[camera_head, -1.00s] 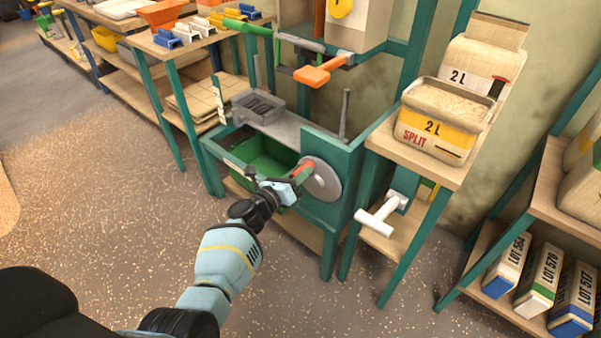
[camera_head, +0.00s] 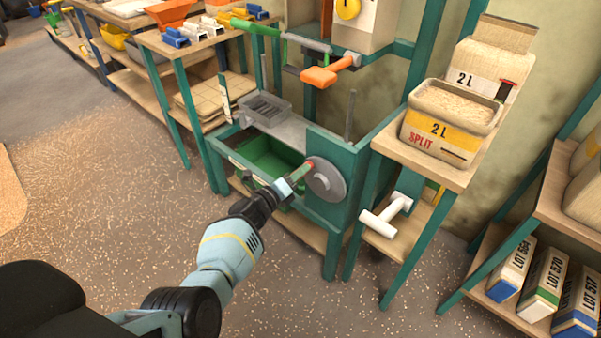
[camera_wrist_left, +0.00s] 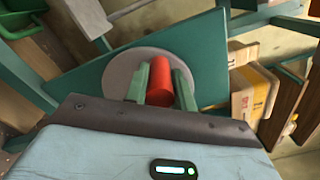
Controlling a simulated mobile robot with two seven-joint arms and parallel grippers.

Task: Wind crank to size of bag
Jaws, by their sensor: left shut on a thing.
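The crank is a grey disc (camera_head: 326,181) with a red handle (camera_head: 309,165) on the side of the green bucket elevator frame (camera_head: 336,150). My left gripper (camera_head: 298,180) is shut on the red handle. In the left wrist view the red handle (camera_wrist_left: 160,82) stands between the two green fingers, in front of the grey disc (camera_wrist_left: 122,70). A bag labelled 2 L (camera_head: 486,75) stands on the side table behind an open box marked 2 L SPLIT (camera_head: 450,120). My right gripper is not in view.
A green bin (camera_head: 268,157) sits in the elevator's lower frame. A white T-shaped handle (camera_head: 385,215) sticks out below the side table. Lot bags (camera_head: 545,283) stand on a low shelf at right. Floor at left is clear.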

